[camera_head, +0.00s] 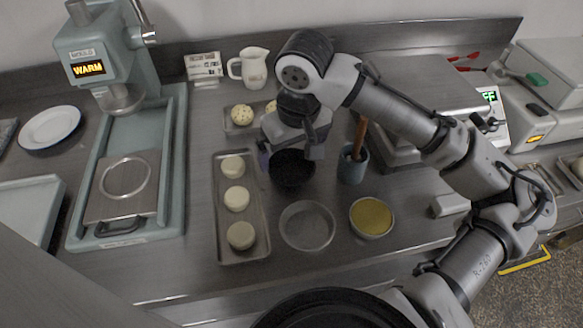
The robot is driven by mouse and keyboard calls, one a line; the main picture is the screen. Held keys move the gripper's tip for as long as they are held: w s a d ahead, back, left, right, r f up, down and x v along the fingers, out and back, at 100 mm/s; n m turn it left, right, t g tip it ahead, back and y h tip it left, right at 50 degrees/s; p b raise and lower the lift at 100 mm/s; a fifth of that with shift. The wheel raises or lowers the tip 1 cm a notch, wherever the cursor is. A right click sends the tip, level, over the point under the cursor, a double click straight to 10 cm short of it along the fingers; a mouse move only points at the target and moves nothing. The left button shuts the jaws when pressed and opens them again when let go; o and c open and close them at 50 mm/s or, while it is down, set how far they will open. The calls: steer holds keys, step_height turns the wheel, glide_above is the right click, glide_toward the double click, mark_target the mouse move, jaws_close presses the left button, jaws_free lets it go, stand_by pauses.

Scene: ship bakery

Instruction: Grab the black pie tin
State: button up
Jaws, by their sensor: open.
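The black pie tin (292,172) is a small round dark dish on the steel counter, right of the tray of dough rounds. My gripper (291,158) is directly over it, pointing down, with its jaws apart. The gripper and wrist cover the far side of the tin. I cannot tell whether a finger touches the tin.
A grey tray (223,250) with three dough rounds lies left of the tin. A clear round dish (307,227) and a bowl of yellow filling (371,216) stand nearer the front edge. A blue-grey pot (352,168) with a wooden handle stands close on the right.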

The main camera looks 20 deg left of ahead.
mark_target(291, 170)
steer(key=f, duration=0.4)
steer(key=shift+w+a+f+p, duration=0.25)
steer(key=shift+w+f+p, duration=0.1)
steer(key=shift+f+p, duration=0.05)
steer(key=shift+c, duration=0.4)
steer(key=c, duration=0.6)
